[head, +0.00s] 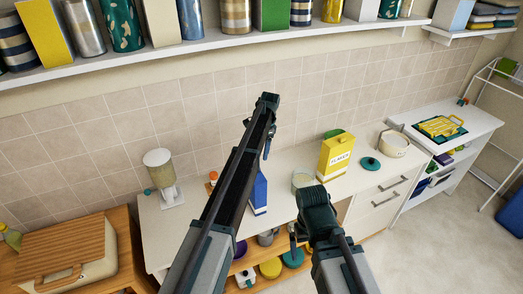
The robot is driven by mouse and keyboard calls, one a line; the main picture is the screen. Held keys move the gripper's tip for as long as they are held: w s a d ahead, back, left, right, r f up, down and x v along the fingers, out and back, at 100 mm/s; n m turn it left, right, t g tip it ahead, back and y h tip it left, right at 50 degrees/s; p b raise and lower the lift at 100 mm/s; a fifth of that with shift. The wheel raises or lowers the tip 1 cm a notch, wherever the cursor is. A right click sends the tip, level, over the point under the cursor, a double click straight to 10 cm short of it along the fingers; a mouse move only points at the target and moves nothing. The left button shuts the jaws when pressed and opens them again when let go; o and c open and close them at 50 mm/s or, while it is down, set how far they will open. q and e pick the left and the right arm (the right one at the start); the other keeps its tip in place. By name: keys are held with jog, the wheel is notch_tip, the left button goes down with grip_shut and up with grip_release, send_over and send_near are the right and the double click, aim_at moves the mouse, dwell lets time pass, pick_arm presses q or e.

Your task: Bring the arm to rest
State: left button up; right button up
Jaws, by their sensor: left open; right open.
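My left arm reaches up through the middle of the head view, and its gripper (267,148) hangs small at the raised end, in front of the tiled wall. It is open and I see nothing in it. My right arm comes up from the bottom, right of centre. Its gripper (295,240) points down in front of the white counter (225,205) and is open with nothing seen in it. Its fingers are partly hidden by the wrist. No pan is clearly held by either gripper.
A yellow box (338,155), glass jar (303,180), teal lid (370,163) and white pot (394,144) stand on the counter. A blue box (259,193) is partly behind my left arm. A dispenser (162,177) stands left. A loaded shelf (200,47) runs above. Floor is open at right.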

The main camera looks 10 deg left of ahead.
pick_arm(q)
jog(key=shift+f, duration=0.2)
jog(key=f+b, duration=0.5)
jog(key=a+f+b, duration=0.1)
jog(key=f+b, duration=0.1)
jog(key=b, duration=0.1)
jog(key=shift+s+f, duration=0.25)
jog(key=shift+s, duration=0.05)
jog(key=shift+r+p, duration=0.3)
jog(key=shift+p, duration=0.05)
jog(key=shift+f, duration=0.1)
